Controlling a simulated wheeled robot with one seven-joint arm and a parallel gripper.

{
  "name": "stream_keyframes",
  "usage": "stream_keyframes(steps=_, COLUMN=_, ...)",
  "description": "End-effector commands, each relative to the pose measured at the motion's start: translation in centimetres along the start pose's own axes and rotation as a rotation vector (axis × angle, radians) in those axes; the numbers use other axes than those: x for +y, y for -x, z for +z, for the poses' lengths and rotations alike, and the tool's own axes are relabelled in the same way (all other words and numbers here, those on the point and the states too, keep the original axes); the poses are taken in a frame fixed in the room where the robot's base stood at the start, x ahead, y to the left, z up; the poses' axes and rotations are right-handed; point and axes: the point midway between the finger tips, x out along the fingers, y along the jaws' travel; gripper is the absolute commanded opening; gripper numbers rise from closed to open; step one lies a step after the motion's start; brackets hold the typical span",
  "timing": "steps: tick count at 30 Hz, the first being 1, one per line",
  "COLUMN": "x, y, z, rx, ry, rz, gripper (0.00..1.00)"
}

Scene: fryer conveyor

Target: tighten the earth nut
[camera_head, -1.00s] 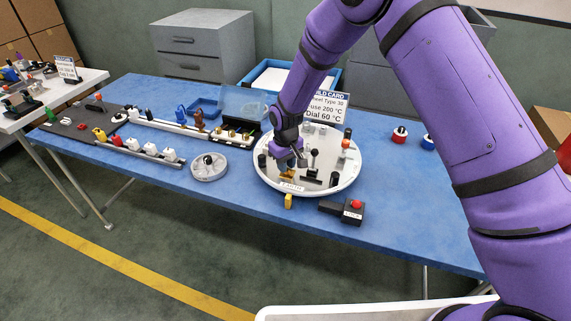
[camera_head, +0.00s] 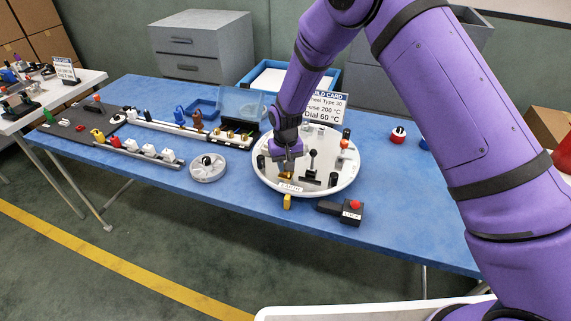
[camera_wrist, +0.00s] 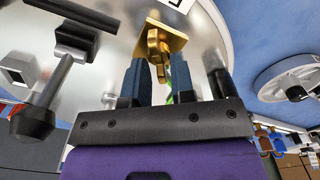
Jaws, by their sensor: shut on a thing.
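The round white plate (camera_head: 325,188) lies on the blue table and carries several fittings. On its front left part sits a brass earth nut with a wing (camera_wrist: 158,60), over a square brass base (camera_wrist: 165,40). My gripper (camera_head: 287,170) reaches down onto it from above. In the wrist view the two blue fingers stand on either side of the brass wing, shut on it. In the head view my gripper hides most of the nut. A green strip (camera_wrist: 170,98) shows behind the fingers.
A black lever with a ball knob (camera_head: 313,157) stands close right of my gripper. A grey wheel (camera_head: 208,168) lies left.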

Motion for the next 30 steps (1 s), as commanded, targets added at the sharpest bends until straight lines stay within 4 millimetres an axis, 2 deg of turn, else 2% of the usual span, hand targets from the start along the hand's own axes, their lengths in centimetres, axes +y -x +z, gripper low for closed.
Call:
stream_keyframes(steps=4, x=0.0, y=0.1, z=-0.1, rx=0.002, ry=0.001, rz=0.0, gripper=0.0)
stream_keyframes(steps=5, x=0.0, y=0.1, z=-0.1, rx=0.002, ry=0.001, rz=0.0, gripper=0.28)
stream_keyframes(steps=6, x=0.0, y=0.1, z=-0.1, rx=0.002, ry=0.001, rz=0.0, gripper=0.37)
stream_keyframes(steps=7, x=0.0, y=0.1, z=-0.1, rx=0.002, ry=0.001, rz=0.0, gripper=0.41)
stream_keyframes(steps=15, x=0.0, y=0.1, z=0.0, rx=0.001, ry=0.001, rz=0.0, gripper=0.41)
stream_keyframes(steps=19, x=0.0, y=1.0, z=-0.1, rx=0.003, ry=0.001, rz=-0.001, gripper=0.41)
stream_keyframes(steps=30, x=0.0, y=7.5, z=-0.1, rx=0.004, ry=0.001, rz=-0.001, gripper=0.41)
